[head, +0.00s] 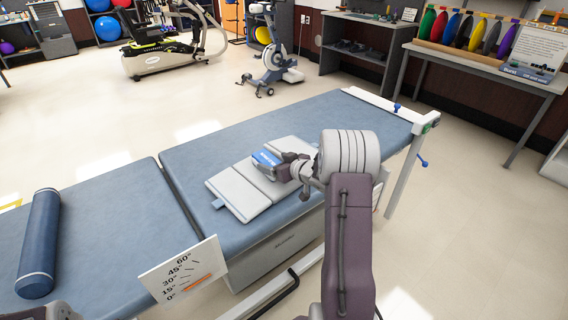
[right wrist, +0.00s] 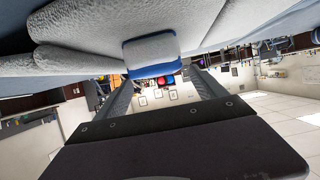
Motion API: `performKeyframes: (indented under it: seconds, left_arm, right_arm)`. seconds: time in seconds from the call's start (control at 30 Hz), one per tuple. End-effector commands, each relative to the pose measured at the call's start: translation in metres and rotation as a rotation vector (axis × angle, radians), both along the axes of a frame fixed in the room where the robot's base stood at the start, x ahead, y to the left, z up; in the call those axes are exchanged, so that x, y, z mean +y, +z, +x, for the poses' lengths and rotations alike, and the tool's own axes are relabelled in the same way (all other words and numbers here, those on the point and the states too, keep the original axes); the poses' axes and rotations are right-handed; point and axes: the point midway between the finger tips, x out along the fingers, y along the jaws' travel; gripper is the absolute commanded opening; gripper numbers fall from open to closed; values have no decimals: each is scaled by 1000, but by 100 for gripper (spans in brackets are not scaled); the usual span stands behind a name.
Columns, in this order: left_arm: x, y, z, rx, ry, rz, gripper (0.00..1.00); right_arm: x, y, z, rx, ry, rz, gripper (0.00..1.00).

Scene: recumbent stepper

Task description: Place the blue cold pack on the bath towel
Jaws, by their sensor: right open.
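The bath towel (head: 238,192) is pale grey-white, folded in panels, and lies flat on the blue padded table. The blue cold pack (head: 266,157) shows a blue face with white lettering at the towel's far side and appears to rest on it. My right gripper (head: 284,169) is open, low over the towel and right beside the pack, hiding part of both. In the right wrist view, a pale block with a blue edge, likely the pack (right wrist: 152,70), shows at the open fingertips (right wrist: 160,80), below the towel (right wrist: 80,45). Contact cannot be told. My left gripper is not visible.
The blue padded table (head: 120,220) has a dark blue roll (head: 40,240) at its left end and an angle card (head: 183,272) at its front edge. A rail with a blue knob (head: 395,108) crosses its right end.

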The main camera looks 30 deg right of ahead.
Motion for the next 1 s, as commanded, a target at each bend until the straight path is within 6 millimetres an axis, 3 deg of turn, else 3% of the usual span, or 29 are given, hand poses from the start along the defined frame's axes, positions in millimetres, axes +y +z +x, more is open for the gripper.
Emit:
performKeyframes:
  seconds: [0.2,0.33,0.5,0.77,0.87,0.97,1.0]
  left_arm:
    - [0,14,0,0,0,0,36]
    - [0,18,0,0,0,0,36]
    - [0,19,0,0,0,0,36]
    - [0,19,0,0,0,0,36]
    - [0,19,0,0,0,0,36]
    - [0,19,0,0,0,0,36]
    - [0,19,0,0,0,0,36]
  right_arm:
    - [-5,23,-46,0,-4,-1,81]
    - [-6,29,-65,-1,-3,0,81]
    - [-6,31,-74,-1,0,0,81]
    - [-1,29,-73,23,-13,-14,81]
    - [21,15,-75,161,-86,-68,81]
    - [65,-12,-111,411,-161,-101,81]
    - [83,-22,-132,514,-173,-100,81]
